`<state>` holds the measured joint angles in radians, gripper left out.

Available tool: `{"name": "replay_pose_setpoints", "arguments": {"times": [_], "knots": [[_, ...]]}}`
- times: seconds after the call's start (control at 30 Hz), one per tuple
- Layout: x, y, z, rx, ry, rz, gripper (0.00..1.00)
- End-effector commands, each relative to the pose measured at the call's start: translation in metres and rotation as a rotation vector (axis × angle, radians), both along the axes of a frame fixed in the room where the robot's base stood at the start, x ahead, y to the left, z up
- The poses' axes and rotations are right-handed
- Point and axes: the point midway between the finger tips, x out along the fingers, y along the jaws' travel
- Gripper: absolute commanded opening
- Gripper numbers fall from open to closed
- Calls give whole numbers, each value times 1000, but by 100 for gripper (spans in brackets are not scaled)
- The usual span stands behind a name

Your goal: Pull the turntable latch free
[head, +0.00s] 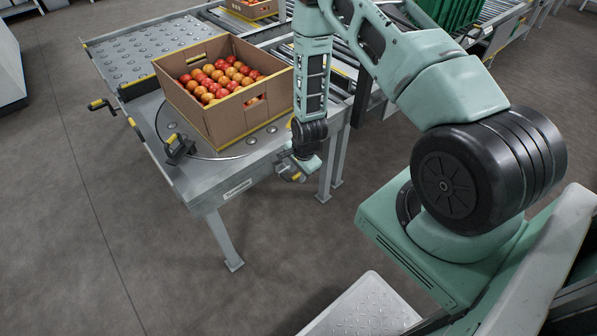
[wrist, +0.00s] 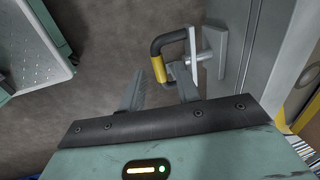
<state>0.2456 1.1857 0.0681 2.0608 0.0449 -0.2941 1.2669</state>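The turntable latch shows in the wrist view as a black D-shaped handle (wrist: 158,46) with a yellow grip (wrist: 160,69), on a short metal rod from a bracket (wrist: 215,50) at the table's side. In the head view its yellow part (head: 294,177) shows small at the table's near right corner, partly hidden by my gripper (head: 300,170). In the wrist view my gripper (wrist: 162,80) is open, its two fingers apart. The lower end of the yellow grip appears between the fingertips; whether it is within them or just beyond, I cannot tell.
An open cardboard box (head: 222,110) of tomatoes stands on the round turntable (head: 172,128). Black handles with yellow grips show on the table's top (head: 178,148) and left side (head: 101,104). A roller conveyor (head: 490,40) runs behind.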

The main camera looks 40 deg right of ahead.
Motion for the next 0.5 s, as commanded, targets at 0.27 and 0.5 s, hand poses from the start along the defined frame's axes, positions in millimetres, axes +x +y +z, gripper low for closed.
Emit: {"name": "replay_pose_setpoints", "arguments": {"times": [0.27, 0.5], "knots": [[0, 0, -1, 0, 0, 1, 32], [0, 0, -1, 0, 0, 0, 0]]}}
